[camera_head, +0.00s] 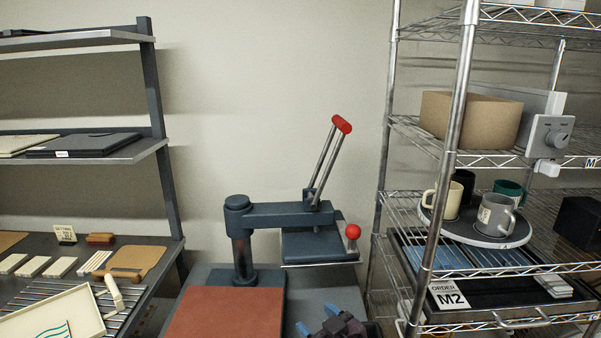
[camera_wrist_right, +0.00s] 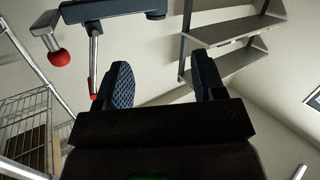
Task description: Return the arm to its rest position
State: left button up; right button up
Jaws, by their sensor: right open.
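My right gripper (camera_head: 318,329) shows at the bottom middle of the head view, in front of the press. In the right wrist view my right gripper (camera_wrist_right: 162,85) has its two dark fingers spread apart with nothing between them. The press also shows in the wrist view (camera_wrist_right: 110,10), beyond the fingers. My left gripper is in neither view.
A wire rack (camera_head: 452,180) on the right holds several mugs on a round tray (camera_head: 455,228) and a cardboard box (camera_head: 470,119). Shelves (camera_head: 80,152) stand on the left. A reddish-brown mat (camera_head: 225,315) lies on the table left of my right gripper.

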jog(key=s+d+f+m+t+h, duration=0.25)
jog(key=s+d+f, duration=0.2)
jog(key=d, duration=0.55)
jog(key=s+d+f+m+g+h, duration=0.2)
jog(key=s+d+f+h, duration=0.1)
jog(key=s+d+f, duration=0.4)
jog(key=s+d+f+m+g+h, duration=0.2)
jog(key=s+d+f, duration=0.5)
jog(key=s, duration=0.6)
jog(key=shift+s+f+m+g+h, duration=0.15)
jog(key=shift+f+m+g+h, duration=0.2)
jog(key=shift+f+m+h, duration=0.15)
